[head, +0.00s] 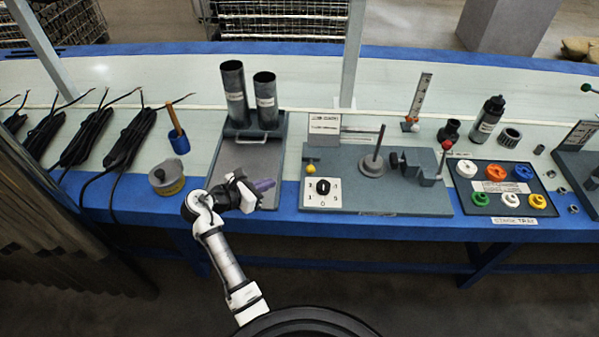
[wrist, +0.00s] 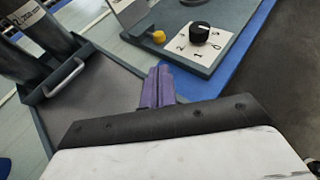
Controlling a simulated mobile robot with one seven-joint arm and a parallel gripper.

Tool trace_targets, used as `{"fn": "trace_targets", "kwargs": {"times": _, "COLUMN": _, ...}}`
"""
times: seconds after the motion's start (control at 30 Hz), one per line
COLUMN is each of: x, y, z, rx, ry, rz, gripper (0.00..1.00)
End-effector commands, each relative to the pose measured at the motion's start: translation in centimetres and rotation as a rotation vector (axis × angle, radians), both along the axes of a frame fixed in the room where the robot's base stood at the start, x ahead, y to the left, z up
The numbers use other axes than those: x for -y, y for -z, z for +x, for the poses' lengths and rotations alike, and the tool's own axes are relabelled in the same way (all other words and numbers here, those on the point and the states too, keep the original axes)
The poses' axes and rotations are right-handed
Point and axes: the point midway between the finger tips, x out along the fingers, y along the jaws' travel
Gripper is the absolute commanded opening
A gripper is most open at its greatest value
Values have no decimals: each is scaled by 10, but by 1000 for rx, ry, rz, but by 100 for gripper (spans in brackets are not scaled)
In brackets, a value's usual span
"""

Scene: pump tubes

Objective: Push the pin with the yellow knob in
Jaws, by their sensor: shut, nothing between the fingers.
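The yellow knob (head: 310,168) is small and round and sits at the left end of the grey fixture plate (head: 400,205), just above the white dial panel. In the wrist view the yellow knob (wrist: 159,37) stands out from the near left end of the plate, ahead of my fingers. Its pin is too small to make out. My gripper (head: 265,185), with purple fingers, is shut and empty to the left of the knob, apart from it. In the wrist view the fingers of my gripper (wrist: 158,75) point toward the knob with a gap between.
The black dial (head: 323,186) on its numbered white panel is just below the knob. A grey tray (head: 248,160) with two dark cylinders (head: 265,100) lies left of the fixture, beneath my gripper. A thin post (head: 376,145) rises from the fixture's middle. A tray of coloured caps (head: 500,188) is at right.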

Motion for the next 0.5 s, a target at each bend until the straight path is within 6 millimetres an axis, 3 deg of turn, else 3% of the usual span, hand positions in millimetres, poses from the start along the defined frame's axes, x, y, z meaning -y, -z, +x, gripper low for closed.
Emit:
{"fn": "trace_targets", "kwargs": {"times": 0.23, "x": 13, "y": 7, "z": 12, "rx": -1, "ry": 2, "rz": 0, "gripper": 0}}
{"fn": "trace_targets", "kwargs": {"times": 0.5, "x": 50, "y": 28, "z": 49, "rx": -1, "ry": 2, "rz": 1, "gripper": 0}}
